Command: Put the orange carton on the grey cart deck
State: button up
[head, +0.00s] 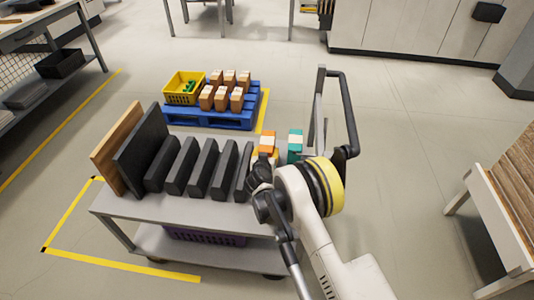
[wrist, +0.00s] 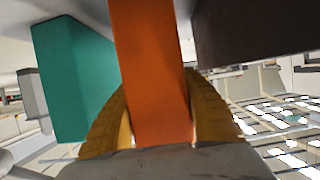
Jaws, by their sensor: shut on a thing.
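The orange carton (wrist: 150,70) fills the middle of the wrist view, between the two yellow fingers of my gripper (wrist: 160,125). The gripper is shut on it. In the head view the orange carton (head: 267,141) shows at the right end of the grey cart deck (head: 150,207), just beyond my gripper (head: 262,172). My wrist hides its lower part, so I cannot tell whether it touches the deck. A teal carton (head: 295,146) stands to its right and also shows in the wrist view (wrist: 75,80).
Several dark slabs (head: 180,165) and a wooden board (head: 115,150) stand on the deck to the left. The cart's black handle (head: 345,110) rises close to my arm. A blue pallet (head: 220,118) with a yellow crate (head: 184,88) and brown boxes lies behind.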

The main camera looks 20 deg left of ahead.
jog(key=o, duration=1.3)
jog(key=shift+f, duration=0.1)
jog(key=shift+o, duration=0.2)
jog(key=shift+s+r, duration=0.1)
jog(key=shift+r, duration=0.1)
jog(key=p+v, duration=0.4)
jog(key=v, duration=0.7)
jog(key=shift+s+r+p, duration=0.2)
jog(key=shift+s+p, duration=0.15)
jog(key=shift+d, duration=0.1)
